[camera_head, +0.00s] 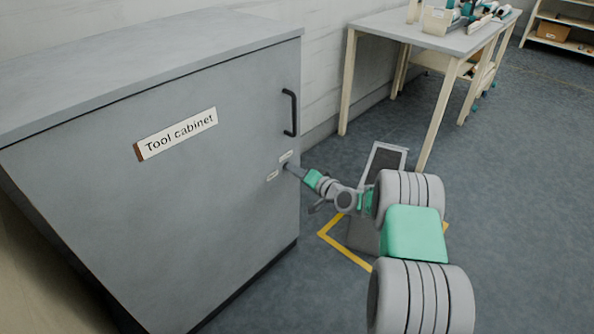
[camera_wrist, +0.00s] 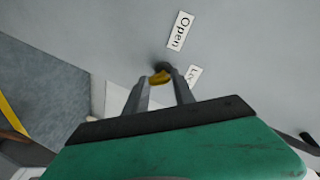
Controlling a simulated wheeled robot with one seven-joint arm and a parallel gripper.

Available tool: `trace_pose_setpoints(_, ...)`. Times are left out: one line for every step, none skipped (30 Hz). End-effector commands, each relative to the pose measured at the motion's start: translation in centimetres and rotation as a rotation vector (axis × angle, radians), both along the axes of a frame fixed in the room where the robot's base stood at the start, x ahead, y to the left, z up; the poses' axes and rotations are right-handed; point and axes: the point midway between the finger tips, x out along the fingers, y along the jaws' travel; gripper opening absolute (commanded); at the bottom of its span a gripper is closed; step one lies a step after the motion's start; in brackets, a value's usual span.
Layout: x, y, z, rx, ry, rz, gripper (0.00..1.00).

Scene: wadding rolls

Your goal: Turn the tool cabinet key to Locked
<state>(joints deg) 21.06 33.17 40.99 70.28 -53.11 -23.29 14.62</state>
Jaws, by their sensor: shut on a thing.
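The grey tool cabinet (camera_head: 150,215) stands at the left in the head view, its door closed, with a "Tool cabinet" label and a dark handle (camera_head: 290,112). My gripper (camera_head: 288,168) reaches the lock below the handle. In the wrist view my gripper (camera_wrist: 163,86) is shut on the yellowish key (camera_wrist: 160,77), which sits at a dark round lock (camera_wrist: 160,67). An "Open" label (camera_wrist: 180,30) is beside the lock. A second label (camera_wrist: 193,74), starting with "L", is partly hidden by a finger. The key's exact angle is hard to tell.
A table (camera_head: 437,38) with bins and tools stands at the back right. A shelf (camera_head: 562,30) is at the far right. A grey object (camera_head: 388,158) and yellow floor marking (camera_head: 333,241) lie behind my arm. The floor at right is clear.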

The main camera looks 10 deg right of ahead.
Motion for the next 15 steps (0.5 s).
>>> trace_pose_setpoints(0.15, -0.19, 0.27, 0.033, 0.022, -0.002, 0.00)
trace_pose_setpoints(0.16, -0.22, 0.28, 0.056, 0.037, -0.002, 0.00)
trace_pose_setpoints(0.16, -0.23, 0.25, 0.088, 0.061, -0.002, 0.00)
trace_pose_setpoints(0.16, -0.24, 0.25, 0.110, 0.077, -0.002, 0.00)
trace_pose_setpoints(0.18, -0.28, 0.27, 0.132, 0.093, -0.003, 0.00)
trace_pose_setpoints(0.21, -0.30, 0.25, 0.162, 0.115, -0.003, 0.00)
trace_pose_setpoints(0.22, -0.32, 0.23, 0.183, 0.131, -0.003, 0.00)
trace_pose_setpoints(0.23, -0.33, 0.24, 0.204, 0.145, -0.003, 0.00)
trace_pose_setpoints(0.24, -0.32, 0.24, 0.231, 0.165, -0.003, 0.00)
trace_pose_setpoints(0.25, -0.32, 0.24, 0.252, 0.180, -0.002, 0.00)
trace_pose_setpoints(0.26, -0.32, 0.25, 0.272, 0.193, -0.002, 0.00)
trace_pose_setpoints(0.27, -0.34, 0.23, 0.296, 0.211, -0.003, 0.00)
trace_pose_setpoints(0.27, -0.35, 0.21, 0.312, 0.224, -0.003, 0.00)
trace_pose_setpoints(0.28, -0.37, 0.19, 0.329, 0.236, -0.003, 0.00)
trace_pose_setpoints(0.29, -0.39, 0.20, 0.350, 0.250, -0.003, 0.00)
